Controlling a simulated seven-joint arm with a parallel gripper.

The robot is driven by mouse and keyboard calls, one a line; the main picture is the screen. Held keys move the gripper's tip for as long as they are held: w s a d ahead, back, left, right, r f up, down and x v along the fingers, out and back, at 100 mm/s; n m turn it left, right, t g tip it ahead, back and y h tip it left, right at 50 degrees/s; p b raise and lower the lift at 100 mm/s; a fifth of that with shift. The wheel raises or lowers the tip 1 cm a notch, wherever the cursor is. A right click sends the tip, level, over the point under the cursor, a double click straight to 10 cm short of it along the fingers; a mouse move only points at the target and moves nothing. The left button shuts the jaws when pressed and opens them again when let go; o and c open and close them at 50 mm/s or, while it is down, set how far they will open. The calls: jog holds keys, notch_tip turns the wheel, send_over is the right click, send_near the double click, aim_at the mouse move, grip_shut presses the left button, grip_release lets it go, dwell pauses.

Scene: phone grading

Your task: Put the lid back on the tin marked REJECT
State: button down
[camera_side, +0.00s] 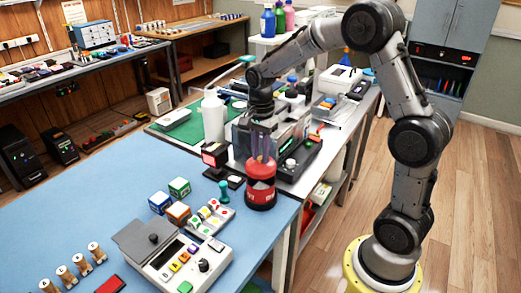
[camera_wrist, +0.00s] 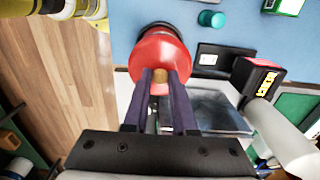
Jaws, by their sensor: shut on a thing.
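A red tin with a dark band (camera_side: 261,194) stands upright near the right edge of the blue table mat. Its marking is not readable. A red lid (camera_wrist: 158,48) with a small tan knob shows in the wrist view, and in the side view the red lid (camera_side: 261,169) is at the tin's top. I cannot tell whether it is fully seated or slightly raised. My gripper (camera_side: 262,159) points down over the tin, and its dark fingers (camera_wrist: 160,76) are shut on the knob. The lid hides most of the tin in the wrist view.
A teal knobbed object (camera_side: 224,191) stands left of the tin. A black and red box (camera_side: 215,154) and a white bottle (camera_side: 213,116) are behind it. Coloured cubes (camera_side: 179,187) and a button console (camera_side: 180,256) are at the front left. The table edge is close on the right.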

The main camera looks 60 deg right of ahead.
jog(key=shift+f, duration=2.4)
jog(key=shift+f, duration=0.15)
dwell(0.5)
jog(key=shift+c, duration=0.8)
grip_release()
jog(key=shift+r, duration=3.5)
grip_shut()
